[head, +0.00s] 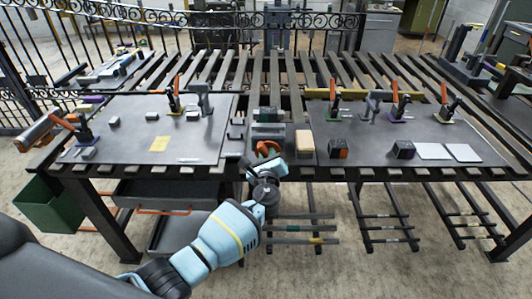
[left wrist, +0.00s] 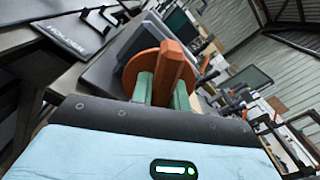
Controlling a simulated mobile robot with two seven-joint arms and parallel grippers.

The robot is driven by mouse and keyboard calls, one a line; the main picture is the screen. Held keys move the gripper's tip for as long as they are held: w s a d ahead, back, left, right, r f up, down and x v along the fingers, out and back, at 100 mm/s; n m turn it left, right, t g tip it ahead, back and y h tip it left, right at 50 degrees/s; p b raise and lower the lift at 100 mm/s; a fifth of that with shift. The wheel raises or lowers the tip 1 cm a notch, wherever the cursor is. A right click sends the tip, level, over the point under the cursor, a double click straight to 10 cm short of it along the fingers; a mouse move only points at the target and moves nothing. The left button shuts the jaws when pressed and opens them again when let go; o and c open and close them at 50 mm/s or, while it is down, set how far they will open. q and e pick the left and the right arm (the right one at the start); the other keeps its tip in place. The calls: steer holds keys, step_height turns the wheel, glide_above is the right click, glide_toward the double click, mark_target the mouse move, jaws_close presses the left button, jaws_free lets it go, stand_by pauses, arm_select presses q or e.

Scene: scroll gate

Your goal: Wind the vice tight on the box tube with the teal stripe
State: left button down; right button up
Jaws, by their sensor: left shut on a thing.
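The vice (head: 268,128) is a grey block at the table's front middle, with an orange wheel (head: 266,147) on its near side. In the left wrist view the orange wheel (left wrist: 133,68) has an orange bar-like handle (left wrist: 173,65) standing out from it. My left gripper (head: 263,166) reaches up to the wheel. Its green fingers (left wrist: 163,90) are shut on the handle, one on each side. The vice jaws are too small to tell whether they touch a tube. I cannot make out the teal stripe for sure. My right gripper is not in view.
Grey plates with clamps cover both table sides. A wooden block (head: 304,141), dark blocks and white plates (head: 463,152) lie right of the vice. Several tubes (head: 305,228) rest on a rack below. A green bin (head: 48,207) stands at the left.

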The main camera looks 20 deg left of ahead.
arm_select(q)
steer(key=shift+s+d+f+m, duration=0.1)
steer(key=shift+f+m, duration=0.05)
steer(key=shift+m, duration=0.85)
steer(key=shift+f, duration=0.1)
steer(key=c, duration=1.6)
jaws_free()
steer(key=shift+c, duration=0.2)
steer(key=shift+o, duration=1.4)
steer(key=shift+r, duration=0.25)
steer(key=v, duration=0.8)
